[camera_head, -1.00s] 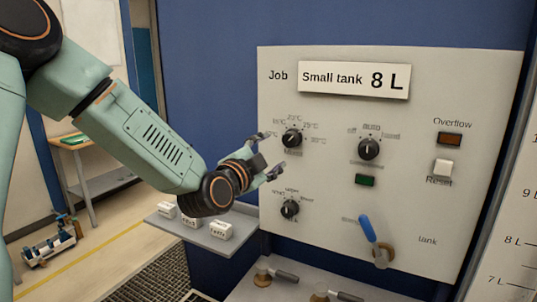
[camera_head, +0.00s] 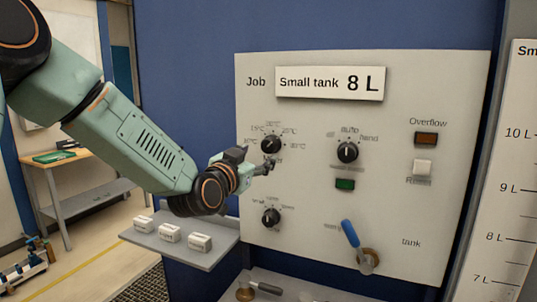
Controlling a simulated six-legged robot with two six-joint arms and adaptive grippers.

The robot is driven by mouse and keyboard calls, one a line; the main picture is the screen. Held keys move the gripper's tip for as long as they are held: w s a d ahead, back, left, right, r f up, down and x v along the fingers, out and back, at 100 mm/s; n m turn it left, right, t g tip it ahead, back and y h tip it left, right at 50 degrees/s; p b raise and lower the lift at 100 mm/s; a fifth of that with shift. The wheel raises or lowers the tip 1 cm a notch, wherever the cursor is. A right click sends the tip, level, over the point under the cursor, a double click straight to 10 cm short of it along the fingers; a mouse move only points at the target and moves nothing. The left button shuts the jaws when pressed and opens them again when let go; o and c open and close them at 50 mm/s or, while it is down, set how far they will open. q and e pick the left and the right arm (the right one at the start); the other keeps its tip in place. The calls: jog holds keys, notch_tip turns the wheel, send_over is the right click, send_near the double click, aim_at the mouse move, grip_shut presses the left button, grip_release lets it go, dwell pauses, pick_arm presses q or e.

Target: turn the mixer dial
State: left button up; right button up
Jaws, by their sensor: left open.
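The grey panel (camera_head: 420,90) carries several dials. The upper-left black dial (camera_head: 271,144) has temperature marks around it. A middle black dial (camera_head: 347,152) has off, auto and hand marks. A lower-left black dial (camera_head: 271,217) has marks too small to read. I cannot read which one is labelled mixer. My left gripper (camera_head: 268,167) is open and empty, with its fingers just below the upper-left dial, between it and the lower-left dial. It hides part of the panel there; I cannot tell whether it touches the panel. My right gripper is not in view.
A blue-handled lever (camera_head: 350,234) sticks out low on the panel. A small shelf (camera_head: 205,259) with white labelled blocks (camera_head: 170,233) lies below my left arm. Below the panel is another valve handle (camera_head: 262,287). A level scale (camera_head: 508,180) stands at the right.

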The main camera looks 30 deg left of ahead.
aim_at(268, 148)
pick_arm(q)
jog(key=shift+w+a+r+n+p, duration=0.1)
jog(key=shift+w+a+n+p, duration=0.1)
jog(key=shift+w+n, duration=1.4)
jog(key=shift+w+a+f+n+p, duration=0.1)
jog(key=shift+w+n+p, duration=0.15)
jog(key=shift+w+n, duration=1.3)
jog(key=shift+w+a+r+n+p, duration=0.1)
jog(key=shift+w+a+n+p, duration=0.1)
jog(key=shift+w+n, duration=1.4)
jog(key=shift+s+d+n, duration=0.1)
jog(key=shift+s+n, duration=0.35)
